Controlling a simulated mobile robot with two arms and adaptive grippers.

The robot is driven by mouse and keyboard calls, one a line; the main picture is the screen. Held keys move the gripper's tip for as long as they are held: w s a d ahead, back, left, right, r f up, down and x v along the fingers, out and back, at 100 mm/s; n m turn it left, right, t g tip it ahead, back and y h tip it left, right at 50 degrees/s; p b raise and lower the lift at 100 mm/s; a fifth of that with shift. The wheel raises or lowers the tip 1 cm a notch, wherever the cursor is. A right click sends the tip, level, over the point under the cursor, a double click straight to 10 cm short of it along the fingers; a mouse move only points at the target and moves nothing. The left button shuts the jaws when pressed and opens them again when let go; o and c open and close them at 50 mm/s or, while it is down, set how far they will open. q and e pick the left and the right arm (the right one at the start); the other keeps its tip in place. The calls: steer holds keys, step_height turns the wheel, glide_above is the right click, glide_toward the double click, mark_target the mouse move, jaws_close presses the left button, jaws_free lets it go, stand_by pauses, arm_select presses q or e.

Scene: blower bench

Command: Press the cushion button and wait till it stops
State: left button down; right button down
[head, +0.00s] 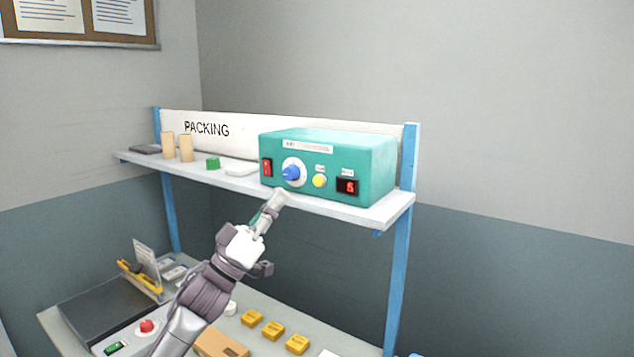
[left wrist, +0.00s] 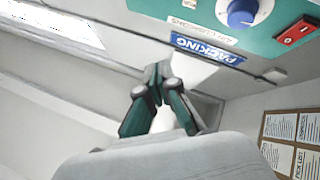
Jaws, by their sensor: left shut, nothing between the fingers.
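A teal blower box (head: 330,160) stands on the upper shelf. Its front carries a red rocker switch (head: 266,167), a blue knob (head: 291,173), a yellow button (head: 319,181) and a small display (head: 347,187) showing a red digit that looks like 5 or 6. My left gripper (head: 280,197) is shut and empty, just below and in front of the shelf edge under the knob, apart from the button. In the left wrist view its closed fingers (left wrist: 158,75) point up toward the shelf, with the blue knob (left wrist: 240,12) above them. My right gripper is not in view.
On the bench below are a red button box (head: 122,338), several yellow pieces (head: 273,330) and a cardboard box (head: 222,345).

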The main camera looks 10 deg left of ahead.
mark_target(319, 181)
arm_select(q)
steer(key=shift+w, duration=0.1)
steer(key=w+d, duration=0.1)
steer(key=w, duration=0.1)
steer(key=w+d+b, duration=0.1)
steer(key=w, duration=0.2)
steer(key=w+d+b, duration=0.1)
steer(key=w, duration=0.2)
stand_by(0.4)
stand_by(0.4)
steer(key=shift+w, duration=0.15)
stand_by(0.8)
steer(key=shift+w+d, duration=0.15)
steer(key=shift+w, duration=0.15)
